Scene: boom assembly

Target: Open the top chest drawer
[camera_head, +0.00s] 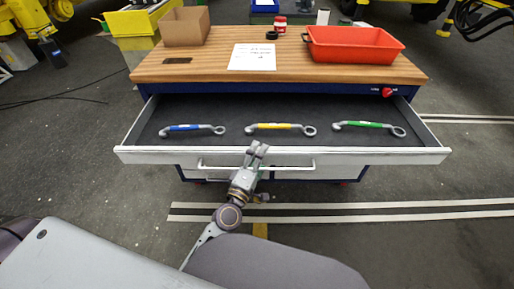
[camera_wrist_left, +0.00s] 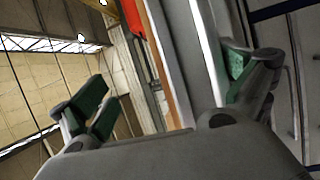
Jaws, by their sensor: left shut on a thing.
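The chest has a wooden top (camera_head: 220,58) and a blue body. Its top drawer (camera_head: 230,108) is pulled well out, so its dark inside shows. Three wrenches lie in it: blue (camera_head: 192,129), yellow (camera_head: 280,127) and green (camera_head: 368,126). A pale handle bar (camera_head: 297,166) shows just below the drawer's front lip. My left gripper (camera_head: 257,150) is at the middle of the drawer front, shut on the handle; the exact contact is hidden. In the left wrist view, its green-padded fingers (camera_wrist_left: 165,85) stand apart beside the long drawer edge. My right gripper is out of view.
Floor on both sides of the chest is mostly clear.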

